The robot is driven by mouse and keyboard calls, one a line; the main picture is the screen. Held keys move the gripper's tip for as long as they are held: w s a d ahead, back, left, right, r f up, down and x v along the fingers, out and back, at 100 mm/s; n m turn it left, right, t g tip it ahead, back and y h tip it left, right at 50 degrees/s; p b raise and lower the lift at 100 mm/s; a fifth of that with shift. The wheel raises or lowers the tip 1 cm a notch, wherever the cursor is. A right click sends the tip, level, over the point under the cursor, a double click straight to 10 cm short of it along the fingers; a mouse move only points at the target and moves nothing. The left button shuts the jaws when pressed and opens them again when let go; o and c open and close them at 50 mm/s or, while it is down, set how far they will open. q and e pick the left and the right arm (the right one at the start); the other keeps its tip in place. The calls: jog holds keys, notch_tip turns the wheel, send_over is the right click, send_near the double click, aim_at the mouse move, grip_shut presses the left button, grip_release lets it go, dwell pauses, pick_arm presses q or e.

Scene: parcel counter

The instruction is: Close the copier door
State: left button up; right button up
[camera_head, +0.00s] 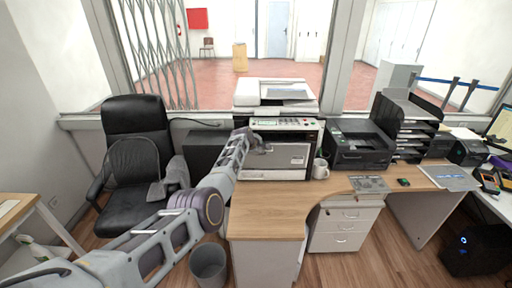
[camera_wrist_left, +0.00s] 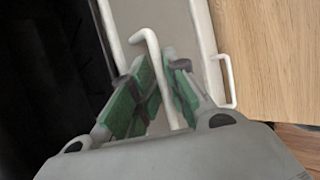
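The copier (camera_head: 262,100) stands on the wooden counter, with a control panel on top and a grey front panel (camera_head: 292,155) that looks like its door. I cannot tell how far the door stands from the body. My left gripper (camera_head: 262,147) is at the left part of this front. In the left wrist view, the green-padded fingers (camera_wrist_left: 163,85) are close together on either side of a thin white handle bar (camera_wrist_left: 151,42), which runs between the pads. A light grey panel (camera_wrist_left: 197,25) lies behind it, with a dark area to its left. My right gripper is out of view.
A white mug (camera_head: 320,169) stands close to the copier's right side, beside a black printer (camera_head: 360,150). The counter top (camera_head: 270,208) in front is clear. A black office chair (camera_head: 135,150) and a bin (camera_head: 208,265) stand on the left.

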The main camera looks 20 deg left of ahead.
pick_arm(q)
jog(key=shift+s+a+r, duration=0.1)
jog(key=shift+r, duration=0.05)
jog(key=v, duration=1.1)
jog(key=shift+s+r, duration=0.15)
jog(key=shift+s, duration=0.1)
dwell(0.9)
dwell(0.4)
